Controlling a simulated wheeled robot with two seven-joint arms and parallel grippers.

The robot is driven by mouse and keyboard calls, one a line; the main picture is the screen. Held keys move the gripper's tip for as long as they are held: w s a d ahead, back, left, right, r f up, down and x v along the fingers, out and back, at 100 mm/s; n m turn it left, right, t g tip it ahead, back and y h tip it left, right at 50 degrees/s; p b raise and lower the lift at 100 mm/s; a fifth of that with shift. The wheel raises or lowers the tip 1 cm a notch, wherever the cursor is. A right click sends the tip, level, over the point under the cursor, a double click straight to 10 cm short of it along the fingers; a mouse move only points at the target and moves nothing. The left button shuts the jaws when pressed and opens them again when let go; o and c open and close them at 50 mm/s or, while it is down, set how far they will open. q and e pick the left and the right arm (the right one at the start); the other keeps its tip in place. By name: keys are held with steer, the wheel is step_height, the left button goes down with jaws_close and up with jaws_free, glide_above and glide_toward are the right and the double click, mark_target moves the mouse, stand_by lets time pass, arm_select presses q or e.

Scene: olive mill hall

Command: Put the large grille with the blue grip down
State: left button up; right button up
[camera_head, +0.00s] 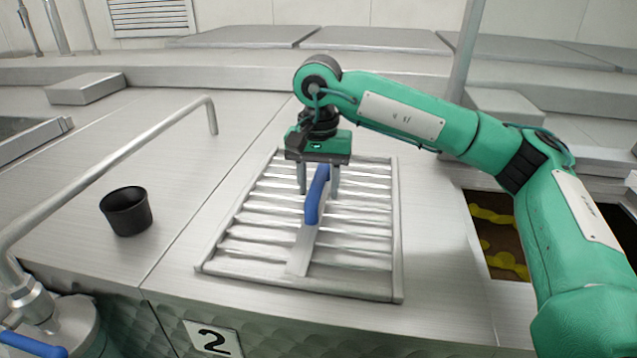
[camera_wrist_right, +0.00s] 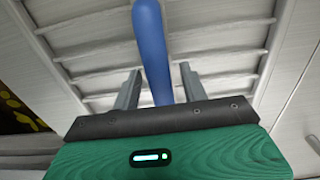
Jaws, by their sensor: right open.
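The large grille (camera_head: 348,272) is a metal frame with several slats, lying flat on the steel counter. Its blue grip (camera_head: 316,197) stands up along the middle bar. My right gripper (camera_head: 319,190) is over the grille with one finger on each side of the blue grip. In the right wrist view the fingers (camera_wrist_right: 160,85) are open, with a gap on both sides of the blue grip (camera_wrist_right: 151,45). The grille's slats (camera_wrist_right: 100,65) show beneath. My left gripper is not in view.
A black cup (camera_head: 126,212) stands on the counter to the left, near a bent metal rail (camera_head: 120,150). A dark opening with yellow shapes (camera_head: 497,235) lies right of the grille. Bare counter (camera_head: 225,130) lies behind the grille.

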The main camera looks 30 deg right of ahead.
mark_target(318, 177)
step_height(318, 177, up, 10)
steer(key=shift+f+b, duration=0.1)
steer(key=shift+b, duration=0.85)
steer(key=shift+r, duration=1.1)
